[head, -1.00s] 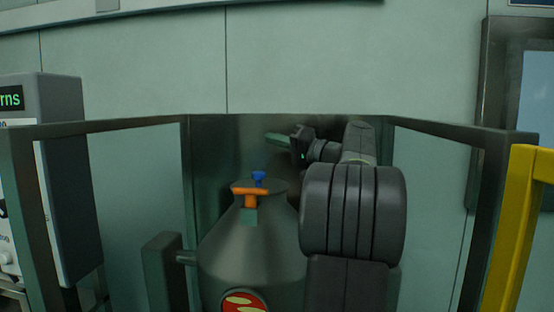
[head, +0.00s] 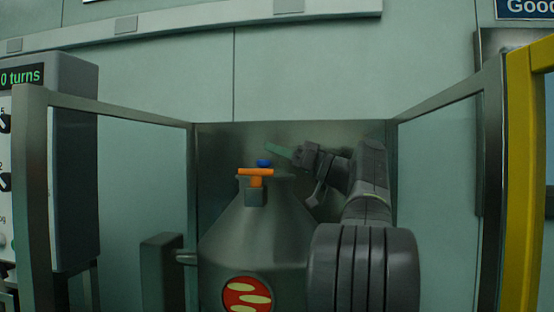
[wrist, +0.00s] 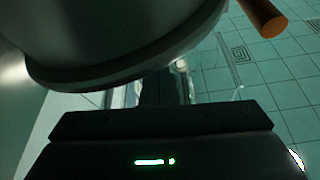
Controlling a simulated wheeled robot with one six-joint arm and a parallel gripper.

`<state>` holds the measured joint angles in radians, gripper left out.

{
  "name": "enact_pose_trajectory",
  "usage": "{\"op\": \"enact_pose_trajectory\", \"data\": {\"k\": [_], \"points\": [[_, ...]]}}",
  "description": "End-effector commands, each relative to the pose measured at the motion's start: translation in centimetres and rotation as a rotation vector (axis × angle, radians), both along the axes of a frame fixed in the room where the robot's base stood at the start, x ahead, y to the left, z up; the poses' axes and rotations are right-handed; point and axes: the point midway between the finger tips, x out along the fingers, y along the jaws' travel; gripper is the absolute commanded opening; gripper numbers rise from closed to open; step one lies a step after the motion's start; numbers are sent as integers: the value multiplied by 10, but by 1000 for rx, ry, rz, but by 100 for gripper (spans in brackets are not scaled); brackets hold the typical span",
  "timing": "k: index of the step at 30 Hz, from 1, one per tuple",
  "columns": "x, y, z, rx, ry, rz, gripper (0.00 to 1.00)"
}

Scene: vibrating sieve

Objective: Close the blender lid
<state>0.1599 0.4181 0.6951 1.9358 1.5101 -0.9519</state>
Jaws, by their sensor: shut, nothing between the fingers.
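The blender (head: 255,235) is a grey metal cone-shaped vessel with a red and yellow round label on its front. A flat round top (head: 284,178) sits at its narrow upper end. An orange T-shaped handle (head: 256,172) is at the front of the top, with a blue knob (head: 263,162) behind it. My gripper (head: 279,151) is shut and empty, its green fingers just above and behind the top, pointing left. In the wrist view a large dark round rim (wrist: 120,68) fills the upper left, close to my gripper, with an orange bar (wrist: 263,17) at upper right. I cannot tell whether the lid is seated.
Metal-framed panels (head: 120,113) stand on both sides, with a dark back panel (head: 225,140) behind the vessel. A yellow post (head: 522,180) is at the right. A control box with a display (head: 55,150) is at the left. Tiled floor (wrist: 285,75) shows below.

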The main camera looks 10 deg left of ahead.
Motion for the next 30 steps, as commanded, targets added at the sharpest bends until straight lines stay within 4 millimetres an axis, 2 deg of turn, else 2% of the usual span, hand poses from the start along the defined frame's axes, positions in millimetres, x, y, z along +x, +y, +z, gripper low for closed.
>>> {"op": "enact_pose_trajectory", "data": {"k": [5, 23, 26, 30], "points": [[-4, 0, -7, -1, -52, 0, 0], [-5, 0, -7, 0, -76, 0, 0], [-5, -5, -8, 0, -74, -1, 0], [-5, -24, -14, 1, -74, -3, 0]]}}
